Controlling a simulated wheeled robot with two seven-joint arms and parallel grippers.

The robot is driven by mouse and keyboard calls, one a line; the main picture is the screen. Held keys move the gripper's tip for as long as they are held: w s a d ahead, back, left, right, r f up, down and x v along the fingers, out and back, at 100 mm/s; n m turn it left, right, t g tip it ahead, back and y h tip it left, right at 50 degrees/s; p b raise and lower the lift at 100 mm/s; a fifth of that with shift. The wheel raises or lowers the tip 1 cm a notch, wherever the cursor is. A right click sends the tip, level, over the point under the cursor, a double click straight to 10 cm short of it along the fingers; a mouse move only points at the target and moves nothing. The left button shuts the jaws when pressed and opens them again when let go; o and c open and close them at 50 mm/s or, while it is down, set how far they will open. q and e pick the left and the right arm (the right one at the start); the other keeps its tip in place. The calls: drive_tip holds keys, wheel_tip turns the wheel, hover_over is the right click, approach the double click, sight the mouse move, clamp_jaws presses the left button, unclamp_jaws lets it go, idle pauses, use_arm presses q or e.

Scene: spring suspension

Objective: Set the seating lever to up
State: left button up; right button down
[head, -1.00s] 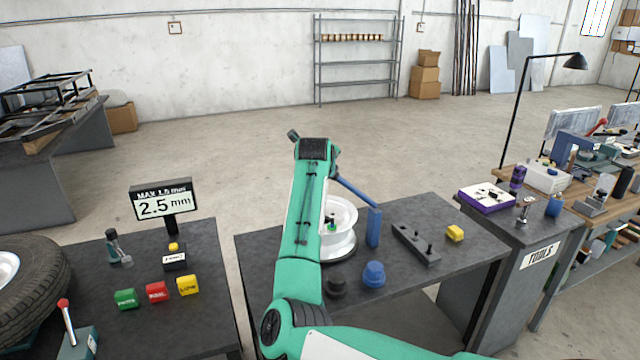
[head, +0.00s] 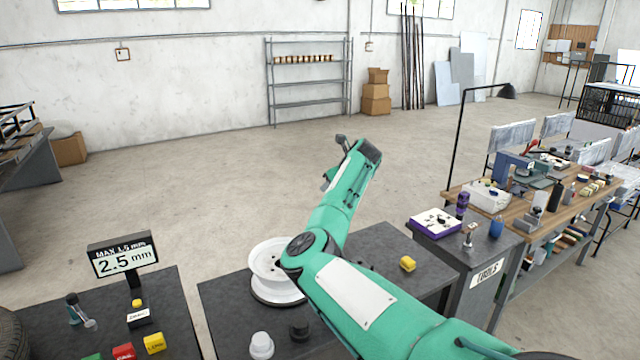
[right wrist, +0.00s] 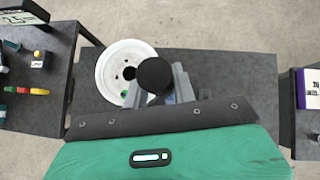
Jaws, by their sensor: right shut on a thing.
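In the right wrist view my right gripper (right wrist: 158,88) has its grey fingers close around a round black knob (right wrist: 155,74), which looks like the end of the seating lever. A bit of blue shows just beside the knob. My gripper is shut on it, high above the table. In the head view my own green forearm hides the blue lever and its post. The white wheel rim (head: 265,262) lies on the table left of my arm; it also shows in the wrist view (right wrist: 112,72). My left gripper is out of view.
A display (head: 124,259) reads 2.5 mm under "MAX 1.5 mm" on the left table, above coloured blocks (head: 154,343). A black knob (head: 300,328) and a pale one (head: 262,345) stand near the rim.

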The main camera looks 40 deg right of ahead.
drive_tip(key=shift+s+d, duration=0.15)
drive_tip(key=shift+d, duration=0.45)
drive_tip(key=c, duration=1.4)
unclamp_jaws()
drive_tip(key=shift+d, duration=0.1)
drive_tip(key=shift+s+d+f, duration=0.1)
drive_tip(key=shift+y, duration=0.3)
drive_tip(key=b+v, duration=0.4)
drive_tip(key=v, duration=0.9)
drive_tip(key=shift+s+r+b, duration=0.25)
drive_tip(key=shift+r+b, duration=0.05)
drive_tip(key=shift+b, duration=0.1)
